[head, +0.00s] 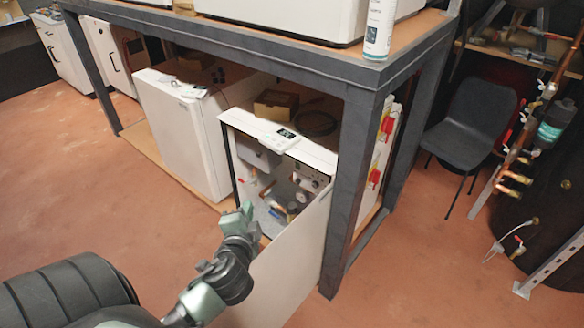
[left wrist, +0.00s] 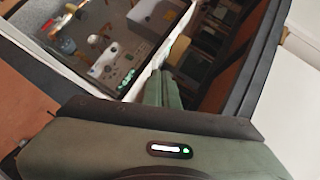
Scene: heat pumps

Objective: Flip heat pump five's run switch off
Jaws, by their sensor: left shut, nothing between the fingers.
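An open-fronted white heat pump (head: 318,152) stands under the grey-framed bench, with pipes and gauges inside. A small control panel with round knobs (head: 312,174) sits at its upper right inside; it also shows in the left wrist view (left wrist: 116,66). I cannot make out the run switch or its position, nor a number on the unit. My left gripper (head: 246,208) is shut and empty, in front of the unit's open lower left in the head view. Its closed fingers (left wrist: 158,86) point toward the unit in the left wrist view. My right gripper is not in view.
A white front panel (head: 290,262) stands below the opening. The bench leg (head: 350,190) is close on the right. A closed white unit (head: 178,135) stands to the left. A black chair (head: 470,120) is at the right. The red floor at left is clear.

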